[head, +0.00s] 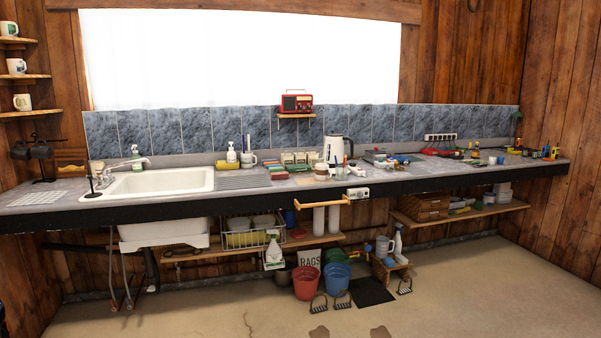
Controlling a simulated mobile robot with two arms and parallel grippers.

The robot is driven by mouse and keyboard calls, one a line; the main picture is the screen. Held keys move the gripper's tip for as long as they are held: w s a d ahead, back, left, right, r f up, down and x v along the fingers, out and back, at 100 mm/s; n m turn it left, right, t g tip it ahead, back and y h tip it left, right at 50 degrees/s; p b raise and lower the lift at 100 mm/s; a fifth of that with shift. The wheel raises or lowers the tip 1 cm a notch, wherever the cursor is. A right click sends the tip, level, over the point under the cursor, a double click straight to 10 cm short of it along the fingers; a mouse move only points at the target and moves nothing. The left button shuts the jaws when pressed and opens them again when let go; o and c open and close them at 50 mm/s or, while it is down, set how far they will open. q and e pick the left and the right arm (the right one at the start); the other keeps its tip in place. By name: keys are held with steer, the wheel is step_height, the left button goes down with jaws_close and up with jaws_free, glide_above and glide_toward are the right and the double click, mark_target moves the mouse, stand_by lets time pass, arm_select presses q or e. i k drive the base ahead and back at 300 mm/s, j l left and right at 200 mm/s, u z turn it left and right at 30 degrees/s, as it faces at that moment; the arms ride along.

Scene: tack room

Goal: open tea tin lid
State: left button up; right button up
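I cannot single out a tea tin for certain at this distance. Neither of my grippers shows in the head view.
A long counter (225,194) runs along the wall, with a white sink (160,182) at left and tools and small items crowding its right half. Buckets (337,279) and a dark mat (371,291) lie below. The floor (480,295) in front is mostly open.

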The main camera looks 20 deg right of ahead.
mark_target(300, 168)
steer(key=i+l, duration=0.15)
steer(key=i, duration=0.3)
steer(key=i+l, duration=0.15)
steer(key=i, duration=0.3)
